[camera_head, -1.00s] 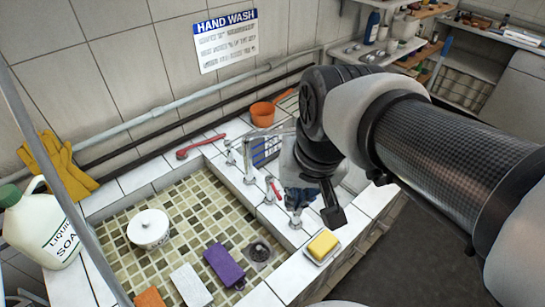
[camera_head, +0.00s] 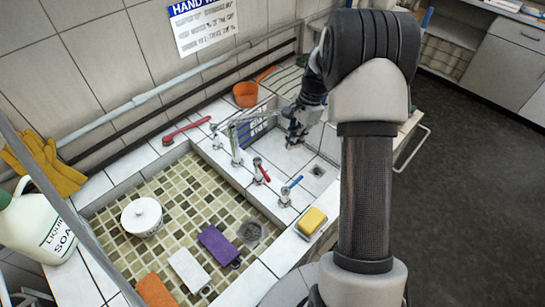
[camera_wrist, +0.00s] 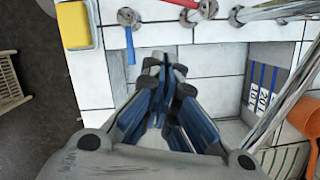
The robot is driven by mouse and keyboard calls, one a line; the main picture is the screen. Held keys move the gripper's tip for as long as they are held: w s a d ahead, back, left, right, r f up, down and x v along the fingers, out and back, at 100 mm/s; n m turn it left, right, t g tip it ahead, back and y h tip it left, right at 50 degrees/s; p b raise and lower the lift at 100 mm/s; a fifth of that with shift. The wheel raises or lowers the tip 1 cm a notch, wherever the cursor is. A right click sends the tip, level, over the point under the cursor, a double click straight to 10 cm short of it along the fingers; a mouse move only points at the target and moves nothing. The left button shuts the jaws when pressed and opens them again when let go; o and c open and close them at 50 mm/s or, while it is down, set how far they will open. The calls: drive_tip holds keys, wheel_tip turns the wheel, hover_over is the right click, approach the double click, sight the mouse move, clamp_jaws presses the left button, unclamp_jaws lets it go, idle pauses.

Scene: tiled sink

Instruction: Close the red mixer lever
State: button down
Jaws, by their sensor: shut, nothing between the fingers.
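The red mixer lever (camera_head: 262,171) sits on a chrome valve on the tiled ledge between the two basins. It also shows, cut off, at the top edge of the wrist view (camera_wrist: 184,3). A blue lever (camera_head: 291,184) on a like valve stands nearer the front and also shows in the wrist view (camera_wrist: 130,45). My gripper (camera_head: 291,146) is over the small right basin, behind and right of the red lever and apart from it. In the wrist view its fingers (camera_wrist: 163,62) are together and empty, pointing at white tiles.
The chrome faucet (camera_head: 235,145) stands left of my gripper. A yellow sponge (camera_head: 311,221) lies on the front ledge. An orange pot (camera_head: 246,94) and a red-handled tool (camera_head: 187,129) lie along the back.

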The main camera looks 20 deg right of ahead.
sight(262, 170)
drive_tip(key=a+f+b, duration=0.3)
drive_tip(key=a+f, duration=0.3)
drive_tip(key=f, duration=0.3)
drive_tip(key=shift+s+f, duration=0.2)
drive_tip(key=shift+s, duration=0.05)
drive_tip(key=shift+a, duration=0.1)
